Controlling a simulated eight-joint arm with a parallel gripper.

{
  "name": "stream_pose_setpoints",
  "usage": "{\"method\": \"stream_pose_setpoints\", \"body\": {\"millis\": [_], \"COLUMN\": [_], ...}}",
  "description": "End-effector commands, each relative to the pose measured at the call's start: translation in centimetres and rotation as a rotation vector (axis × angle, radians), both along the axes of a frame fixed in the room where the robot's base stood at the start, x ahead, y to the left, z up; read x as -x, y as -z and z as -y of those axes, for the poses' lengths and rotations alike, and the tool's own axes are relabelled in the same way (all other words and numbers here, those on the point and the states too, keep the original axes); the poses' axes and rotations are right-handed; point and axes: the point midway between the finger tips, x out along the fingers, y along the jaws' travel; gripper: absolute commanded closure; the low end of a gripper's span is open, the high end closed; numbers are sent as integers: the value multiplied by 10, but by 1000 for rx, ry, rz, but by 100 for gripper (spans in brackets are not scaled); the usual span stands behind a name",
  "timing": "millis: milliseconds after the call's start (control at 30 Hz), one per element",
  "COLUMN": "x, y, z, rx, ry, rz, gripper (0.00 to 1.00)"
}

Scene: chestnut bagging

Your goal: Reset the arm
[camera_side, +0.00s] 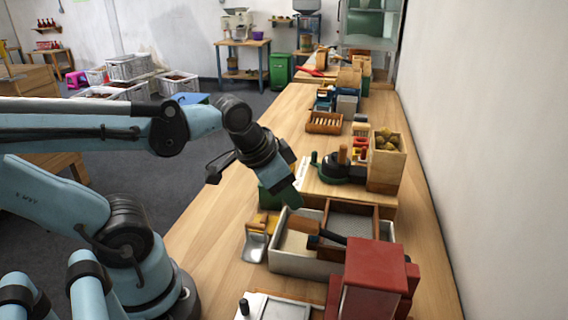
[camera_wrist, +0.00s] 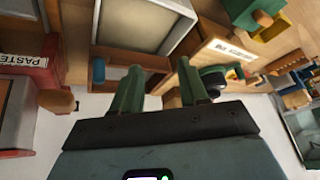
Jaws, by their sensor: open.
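My gripper (camera_side: 283,192) hangs over the bench near the back left corner of a divided tray (camera_side: 290,262). Its green fingers are apart with nothing seen between them. In the wrist view my gripper (camera_wrist: 158,72) also shows two separated green fingers, above the tray and bench. My blue arm reaches in from the left and bends down at the wrist. Whether the fingertips touch anything below is hard to tell in either view.
A metal scoop (camera_side: 255,247) lies left of the tray. A red box (camera_side: 372,278) stands in front. Behind are a dark round device (camera_side: 342,170) and a wooden box (camera_side: 386,172) with brownish round items. A wall bounds the right; open air lies left above the floor.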

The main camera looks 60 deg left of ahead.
Motion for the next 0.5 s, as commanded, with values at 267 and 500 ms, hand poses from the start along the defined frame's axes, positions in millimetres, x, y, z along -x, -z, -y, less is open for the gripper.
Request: {"method": "stream_pose_setpoints", "body": {"millis": [267, 500], "x": [-9, -9], "y": [0, 0], "z": [12, 12], "rx": [102, 101], "ry": [-121, -121], "rz": [118, 116], "gripper": [57, 57]}}
